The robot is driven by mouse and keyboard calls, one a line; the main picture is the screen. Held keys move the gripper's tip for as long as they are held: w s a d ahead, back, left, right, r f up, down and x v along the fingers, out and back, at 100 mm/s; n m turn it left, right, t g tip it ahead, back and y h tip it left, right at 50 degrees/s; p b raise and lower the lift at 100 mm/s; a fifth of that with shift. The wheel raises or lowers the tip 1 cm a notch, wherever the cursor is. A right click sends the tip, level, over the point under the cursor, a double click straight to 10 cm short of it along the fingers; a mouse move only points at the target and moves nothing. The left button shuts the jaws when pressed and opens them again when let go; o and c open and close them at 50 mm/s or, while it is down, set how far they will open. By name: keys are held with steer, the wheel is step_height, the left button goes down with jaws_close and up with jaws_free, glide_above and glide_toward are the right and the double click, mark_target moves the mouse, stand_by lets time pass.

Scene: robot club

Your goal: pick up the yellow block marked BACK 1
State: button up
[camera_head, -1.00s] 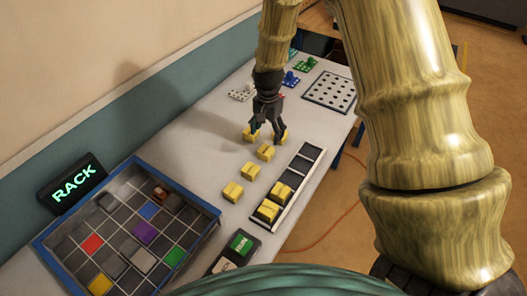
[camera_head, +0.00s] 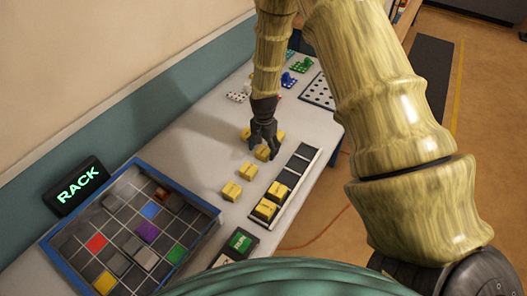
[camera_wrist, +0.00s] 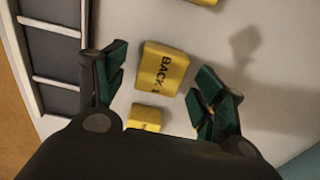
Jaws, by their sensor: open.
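The yellow block marked BACK 1 (camera_wrist: 162,70) lies on the white table, between and just beyond my open fingertips in the wrist view. My gripper (camera_wrist: 160,90) is open with dark green finger pads, and nothing is held. In the head view my gripper (camera_head: 262,147) points down over a yellow block (camera_head: 263,154), which it partly covers. Another yellow block (camera_wrist: 146,118) sits nearer the palm, partly hidden, and one more yellow piece shows behind the right finger.
A black slotted rack (camera_head: 296,168) holds yellow blocks in its near slots; its far slots are empty. More yellow blocks (camera_head: 232,191) lie loose nearby.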

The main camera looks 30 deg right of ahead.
steer(key=shift+f, duration=1)
steer(key=c, duration=1.1)
steer(key=shift+r, duration=0.1)
